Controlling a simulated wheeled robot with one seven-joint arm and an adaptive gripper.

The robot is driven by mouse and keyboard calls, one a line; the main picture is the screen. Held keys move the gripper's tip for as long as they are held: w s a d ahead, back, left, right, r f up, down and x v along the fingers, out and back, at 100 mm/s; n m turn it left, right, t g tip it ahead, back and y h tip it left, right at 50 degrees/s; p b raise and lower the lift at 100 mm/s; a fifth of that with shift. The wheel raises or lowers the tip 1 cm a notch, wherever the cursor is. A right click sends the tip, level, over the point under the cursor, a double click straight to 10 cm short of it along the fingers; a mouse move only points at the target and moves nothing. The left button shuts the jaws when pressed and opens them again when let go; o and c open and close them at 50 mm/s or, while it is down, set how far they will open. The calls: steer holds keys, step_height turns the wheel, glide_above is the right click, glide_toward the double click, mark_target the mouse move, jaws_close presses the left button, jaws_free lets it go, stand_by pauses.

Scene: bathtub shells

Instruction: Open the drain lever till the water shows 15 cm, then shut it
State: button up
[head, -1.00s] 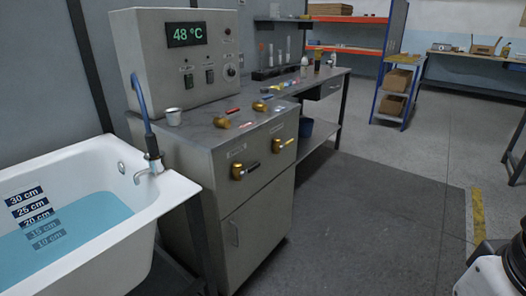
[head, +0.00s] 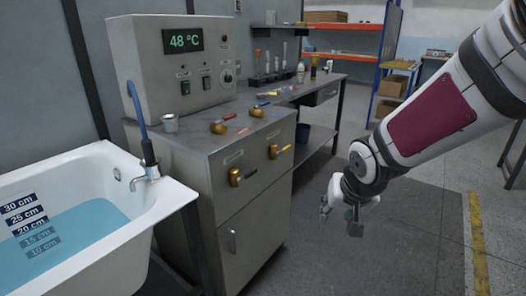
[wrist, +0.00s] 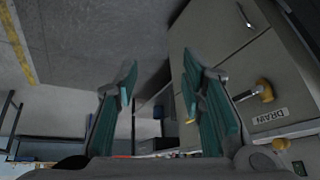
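The drain lever (head: 250,174) has a brass body and a black handle pointing right, on the left of the cabinet front. In the wrist view its brass body (wrist: 265,89) sits by the DRAIN label, right of my gripper. The water (head: 75,235) in the white tub stands at about the 20 cm mark; the 15 cm plate (head: 38,237) is under water. My gripper (head: 340,208) hangs in the air right of the cabinet, clear of the lever. In the wrist view my gripper (wrist: 163,92) is open and empty.
The control box (head: 183,60) reads 48 °C. The floor (head: 335,265) before the cabinet is free.

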steer(key=w+a+f+m+t+y, duration=0.25)
steer(key=w+a+f+y, duration=0.25)
steer(key=w+a+f, duration=0.6)
steer(key=m+t+y, duration=0.4)
steer(key=m+t, duration=0.3)
steer(key=m, duration=0.1)
glide_toward(250, 175)
steer(key=shift+n, duration=0.25)
steer(key=b+x, duration=0.3)
steer(key=x, duration=0.8)
steer(key=shift+d+f, duration=0.1)
steer(key=shift+d, duration=0.05)
jaws_close()
